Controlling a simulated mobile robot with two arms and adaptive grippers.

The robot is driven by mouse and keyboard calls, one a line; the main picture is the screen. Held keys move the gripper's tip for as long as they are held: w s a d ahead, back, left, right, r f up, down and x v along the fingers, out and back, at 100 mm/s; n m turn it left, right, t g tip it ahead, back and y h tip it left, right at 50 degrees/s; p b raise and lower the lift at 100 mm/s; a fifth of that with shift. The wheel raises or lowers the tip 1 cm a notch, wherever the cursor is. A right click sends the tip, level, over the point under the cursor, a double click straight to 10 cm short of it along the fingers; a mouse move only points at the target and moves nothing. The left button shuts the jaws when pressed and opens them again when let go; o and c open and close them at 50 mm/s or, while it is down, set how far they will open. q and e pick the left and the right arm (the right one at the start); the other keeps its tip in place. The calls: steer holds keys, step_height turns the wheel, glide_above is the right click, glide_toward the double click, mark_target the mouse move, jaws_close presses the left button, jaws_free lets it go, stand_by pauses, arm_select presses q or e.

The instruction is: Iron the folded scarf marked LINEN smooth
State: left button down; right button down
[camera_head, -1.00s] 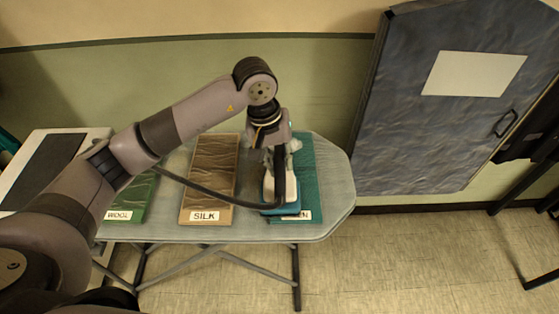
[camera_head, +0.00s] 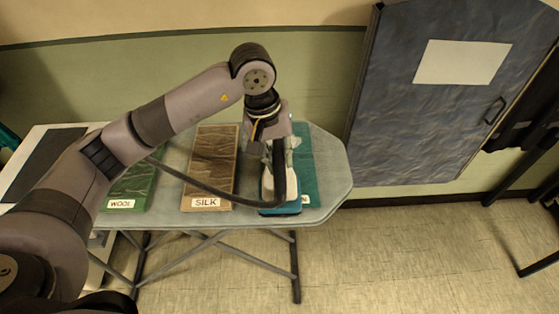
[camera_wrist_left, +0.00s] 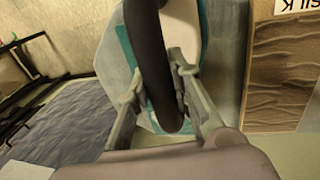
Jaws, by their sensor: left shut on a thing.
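The teal folded scarf (camera_head: 308,165) lies at the right of the ironing board. Only the last letter, N, of its white label (camera_head: 306,199) shows; the iron hides the rest. The uncovered strip of the scarf looks flat. The white and teal iron (camera_head: 267,185) sits over the scarf's near left part and its label end. My left gripper (camera_head: 280,150) is shut on the iron from above. My right gripper is out of view.
The wrinkled brown SILK scarf (camera_head: 213,160) and green WOOL scarf (camera_head: 133,187) lie left of the iron on the grey ironing board (camera_head: 332,180). A dark blue panel with a handle (camera_head: 430,120) stands at the right. The floor (camera_head: 400,250) in front is clear.

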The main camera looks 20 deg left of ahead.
arm_select(q)
steer(key=shift+w+r, duration=0.2)
steer(key=shift+r, duration=0.8)
steer(key=shift+s+r+p, duration=0.15)
steer(key=shift+r+p, duration=0.35)
steer(key=shift+r, duration=0.25)
steer(key=shift+r+p, duration=0.3)
steer(key=shift+r, duration=0.65)
